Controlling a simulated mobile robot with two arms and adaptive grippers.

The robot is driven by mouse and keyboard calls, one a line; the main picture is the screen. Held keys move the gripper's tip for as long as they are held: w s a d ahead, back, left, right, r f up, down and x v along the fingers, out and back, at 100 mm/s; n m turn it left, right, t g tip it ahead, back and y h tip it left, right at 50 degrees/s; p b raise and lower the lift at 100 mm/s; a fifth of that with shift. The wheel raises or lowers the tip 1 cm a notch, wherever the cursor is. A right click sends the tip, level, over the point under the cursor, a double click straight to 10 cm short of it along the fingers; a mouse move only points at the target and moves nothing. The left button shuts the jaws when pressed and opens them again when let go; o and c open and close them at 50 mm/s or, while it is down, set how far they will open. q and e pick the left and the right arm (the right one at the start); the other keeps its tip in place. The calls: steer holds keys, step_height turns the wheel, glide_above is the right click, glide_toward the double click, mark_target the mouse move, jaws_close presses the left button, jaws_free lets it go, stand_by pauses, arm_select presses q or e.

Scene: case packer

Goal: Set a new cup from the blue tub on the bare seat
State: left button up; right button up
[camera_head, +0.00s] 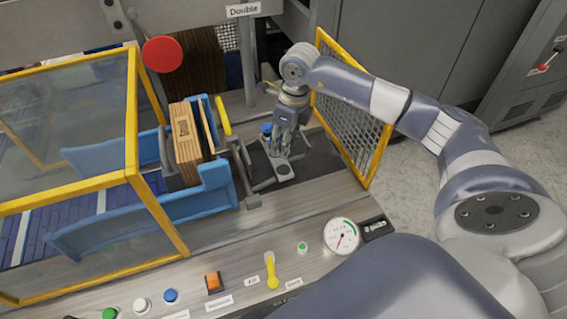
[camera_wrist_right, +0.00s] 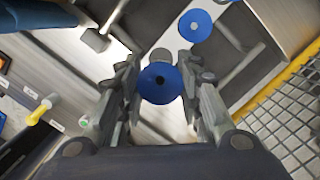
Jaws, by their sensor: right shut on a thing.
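My right gripper (camera_head: 284,150) points down over a grey mount beside the machine's opening. In the right wrist view its fingers (camera_wrist_right: 162,98) are shut on a blue cup (camera_wrist_right: 160,84), round with a dark centre hole. A second blue cup (camera_wrist_right: 195,26) sits on the mount beyond it; it also shows in the head view (camera_head: 266,128). A grey round pad (camera_wrist_right: 160,56) without a blue cup, seemingly the bare seat, shows partly behind the held cup. Whether the held cup touches the seat cannot be told. The blue tub and my left gripper are not in view.
A yellow mesh guard (camera_head: 352,120) stands close on the right of my gripper. A brown carton (camera_head: 186,145) stands between blue side plates (camera_head: 200,195) at left. A yellow-framed clear guard (camera_head: 65,130) is farther left. A gauge (camera_head: 341,236) and buttons line the front panel.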

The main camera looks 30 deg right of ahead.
mark_target(282, 169)
step_height(282, 169, down, 7)
steer(key=shift+f+p, duration=0.15)
steer(key=shift+p, duration=0.35)
steer(key=shift+f, duration=0.2)
steer(key=o, duration=0.9)
steer(key=shift+r, duration=0.15)
steer(key=shift+r, duration=0.25)
steer(key=r, duration=0.3)
steer(key=s+r+b, duration=0.1)
steer(key=r, duration=0.3)
steer(key=d+r+b, duration=0.1)
steer(key=r, duration=0.3)
steer(key=shift+s+r, duration=0.25)
